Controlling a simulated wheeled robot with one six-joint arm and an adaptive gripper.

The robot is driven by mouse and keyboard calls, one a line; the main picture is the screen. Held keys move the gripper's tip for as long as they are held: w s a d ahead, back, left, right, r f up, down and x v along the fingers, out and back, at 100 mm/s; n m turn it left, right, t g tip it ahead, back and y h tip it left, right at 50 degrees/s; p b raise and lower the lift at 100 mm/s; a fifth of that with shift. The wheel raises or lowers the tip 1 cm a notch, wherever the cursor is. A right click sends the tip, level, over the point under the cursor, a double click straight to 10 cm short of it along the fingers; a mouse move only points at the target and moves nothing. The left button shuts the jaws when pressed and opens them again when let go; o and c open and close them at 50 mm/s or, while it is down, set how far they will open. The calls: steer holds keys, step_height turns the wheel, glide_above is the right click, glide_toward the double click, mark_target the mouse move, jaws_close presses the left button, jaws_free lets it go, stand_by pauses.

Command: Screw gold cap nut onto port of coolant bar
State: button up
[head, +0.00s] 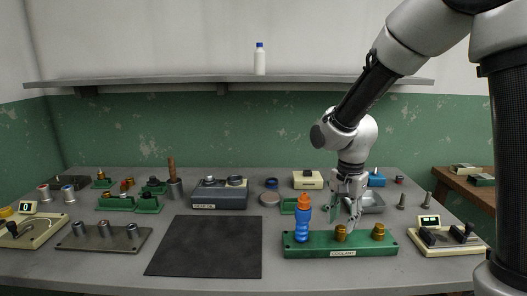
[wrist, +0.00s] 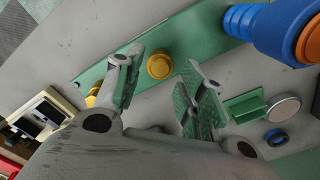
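The green coolant bar (head: 322,249) lies at the front of the bench, right of the dark mat. A blue bottle-shaped piece with an orange top (head: 303,218) stands upright at its left end. One gold cap nut (head: 340,233) sits near the bar's middle and another (head: 378,231) near its right end. My gripper (head: 343,212) is just above the middle one, fingers pointing down. In the wrist view my gripper (wrist: 160,72) is open, and the middle gold cap nut (wrist: 159,65) shows between the fingertips, not visibly gripped. The other gold nut (wrist: 93,97) is partly hidden by a finger.
A dark mat (head: 205,246) lies to the left, and a cream device with a display (head: 445,241) to the right. Several small parts and blocks fill the bench's left and back.

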mark_target(341, 231)
steer(key=n, duration=1.1)
steer(key=shift+n, duration=0.4)
steer(key=n, duration=0.6)
steer(key=shift+n, duration=0.3)
steer(key=n, duration=0.6)
steer(key=shift+f, duration=0.1)
steer(key=shift+f, duration=1.4)
